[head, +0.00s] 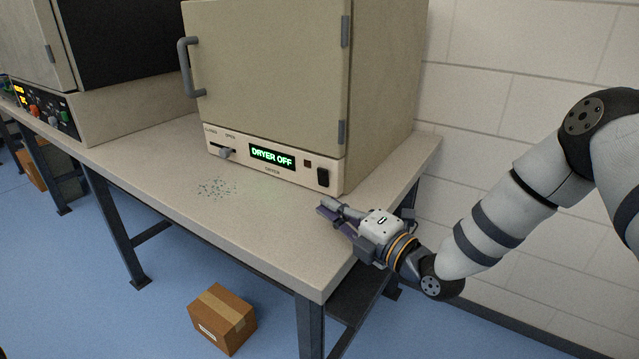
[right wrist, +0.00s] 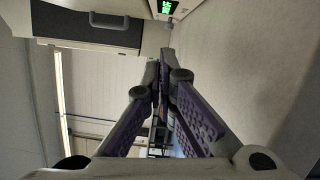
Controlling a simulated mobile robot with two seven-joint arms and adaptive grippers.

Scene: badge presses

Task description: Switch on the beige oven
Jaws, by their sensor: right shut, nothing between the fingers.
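The beige oven (head: 268,75) stands on the bench with its door closed. Its display (head: 272,157) reads "DRYER OFF" in green. A black rocker switch (head: 322,177) sits at the right end of its front panel, with a small dark red square (head: 307,163) beside it. A grey slider lever (head: 226,152) is at the panel's left. My right gripper (head: 325,207) is shut and empty, just in front of and below the switch, apart from the panel. In the right wrist view its fingers (right wrist: 163,60) meet, and the oven's display (right wrist: 168,7) shows at the top. My left gripper is not in view.
The bench top (head: 270,230) is clear except for scattered green specks (head: 216,188). Another machine (head: 100,60) with lit controls stands at the left. A white block wall (head: 500,80) is at the right. A cardboard box (head: 222,318) lies on the blue floor.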

